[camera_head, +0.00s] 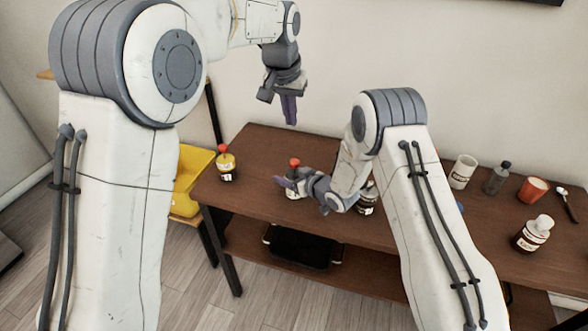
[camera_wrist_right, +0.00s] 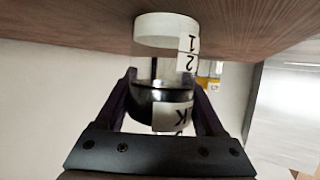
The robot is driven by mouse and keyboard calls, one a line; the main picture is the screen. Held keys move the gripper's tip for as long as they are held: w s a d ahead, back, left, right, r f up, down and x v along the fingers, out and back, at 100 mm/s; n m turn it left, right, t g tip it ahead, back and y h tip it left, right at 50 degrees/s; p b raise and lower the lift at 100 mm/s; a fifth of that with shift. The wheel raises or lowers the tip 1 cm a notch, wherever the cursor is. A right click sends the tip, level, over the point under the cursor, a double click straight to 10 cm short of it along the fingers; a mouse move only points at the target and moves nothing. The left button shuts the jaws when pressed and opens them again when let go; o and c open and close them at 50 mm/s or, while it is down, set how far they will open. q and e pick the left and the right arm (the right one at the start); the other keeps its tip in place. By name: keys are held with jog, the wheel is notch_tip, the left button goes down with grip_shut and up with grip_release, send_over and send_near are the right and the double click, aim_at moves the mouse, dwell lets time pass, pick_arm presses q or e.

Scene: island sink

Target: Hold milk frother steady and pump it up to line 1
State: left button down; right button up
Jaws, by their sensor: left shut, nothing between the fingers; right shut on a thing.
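The milk frother stands upright on the dark wooden table. In the head view its red knob (camera_head: 294,163) shows above my right gripper (camera_head: 287,184). In the right wrist view, where the table is at the top, I see its clear body, a label with 1 and 2 (camera_wrist_right: 188,52), and a dark collar with a label ending in K (camera_wrist_right: 165,110). My right gripper (camera_wrist_right: 163,108) is shut on the frother with a finger on each side of the dark collar. My left gripper (camera_head: 289,110) is shut and empty, pointing down well above the red knob.
To the right are a white cup (camera_head: 462,172), a grey bottle (camera_head: 497,178), an orange cup (camera_head: 532,190) and a white-capped bottle (camera_head: 533,233). Another bottle (camera_head: 367,198) is partly hidden by my right arm.

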jog(key=o, duration=1.5)
jog(key=shift+c, duration=0.2)
